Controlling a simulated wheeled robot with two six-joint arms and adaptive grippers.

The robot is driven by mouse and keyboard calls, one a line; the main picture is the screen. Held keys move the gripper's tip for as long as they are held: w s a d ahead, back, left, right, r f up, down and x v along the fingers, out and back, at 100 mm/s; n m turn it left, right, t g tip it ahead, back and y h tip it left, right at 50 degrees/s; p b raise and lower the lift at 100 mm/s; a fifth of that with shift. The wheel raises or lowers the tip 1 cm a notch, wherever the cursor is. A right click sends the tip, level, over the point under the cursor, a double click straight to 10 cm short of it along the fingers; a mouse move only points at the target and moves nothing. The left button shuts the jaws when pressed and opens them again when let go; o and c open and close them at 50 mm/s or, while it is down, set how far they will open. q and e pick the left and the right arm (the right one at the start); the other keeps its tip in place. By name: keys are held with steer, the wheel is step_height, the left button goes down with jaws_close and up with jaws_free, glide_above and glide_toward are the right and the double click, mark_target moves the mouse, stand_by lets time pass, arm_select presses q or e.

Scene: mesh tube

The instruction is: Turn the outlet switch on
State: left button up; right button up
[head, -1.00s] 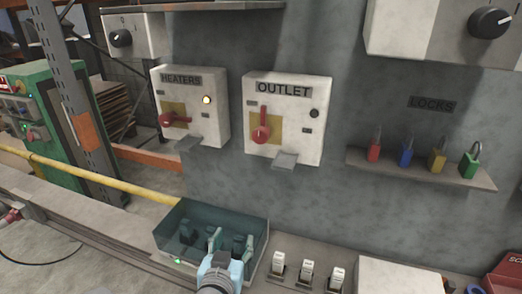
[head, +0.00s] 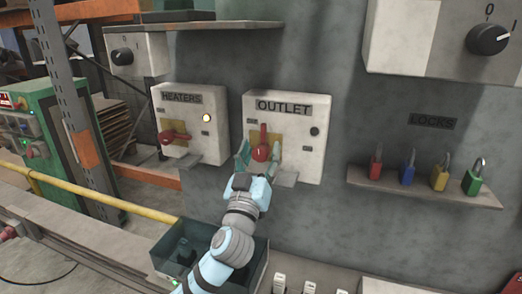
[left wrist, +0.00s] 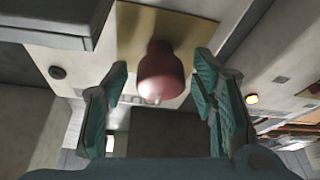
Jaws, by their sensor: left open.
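The outlet switch box (head: 300,108) is a white box labelled OUTLET on the grey wall in the head view. Its red handle (head: 262,150) sits on a yellow plate and points upward. Its lamp (head: 314,131) is dark. My left gripper (head: 260,160) is open in front of the handle, with one finger on each side. In the left wrist view the red handle (left wrist: 162,74) shows between the two open teal fingers, with gaps on both sides. Part of the handle's lower end is hidden by my gripper in the head view. My right gripper is not in view.
The heaters box (head: 205,150) stands to the left, its red handle sideways and its lamp lit. A shelf (head: 430,187) with several coloured padlocks is at the right. A glass-sided bin (head: 255,250) is below my arm.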

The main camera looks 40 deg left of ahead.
arm_select(q)
steer(key=shift+w, duration=0.1)
steer(key=c, duration=1.1)
steer(key=shift+c, duration=0.2)
